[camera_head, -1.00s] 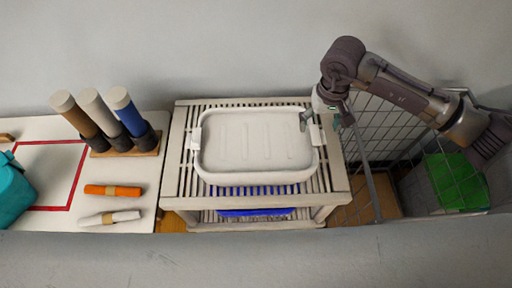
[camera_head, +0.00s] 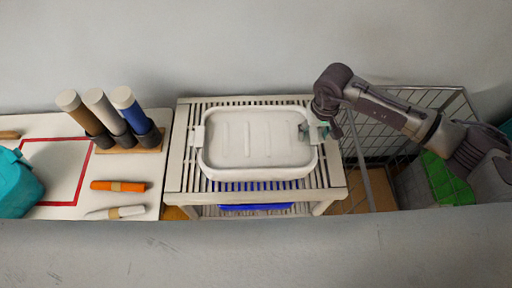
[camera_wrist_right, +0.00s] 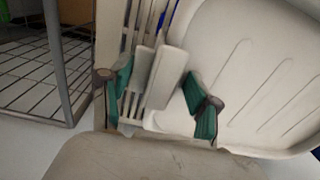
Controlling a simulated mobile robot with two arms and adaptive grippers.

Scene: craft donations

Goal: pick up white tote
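The white tote (camera_head: 258,145) is a shallow, empty-looking tray with a ribbed floor. It sits level on a slatted rack, with a tab handle at each short end. My right gripper (camera_head: 318,131) is at the tote's right end handle. In the right wrist view, my gripper's green-padded fingers (camera_wrist_right: 157,78) stand apart, one on each side of the tote's pale handle (camera_wrist_right: 166,76). A small gap shows beside one finger, and contact on the other side is unclear. The tote's body (camera_wrist_right: 250,70) fills the right of that view. My left gripper is not in view.
The pale slatted rack (camera_head: 181,170) has a blue item (camera_head: 255,207) on its lower level. A table at left holds several tubes in a stand (camera_head: 133,146), an orange bundle (camera_head: 118,186) and a teal bag (camera_head: 17,185). A wire cage (camera_head: 370,150) stands close at right.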

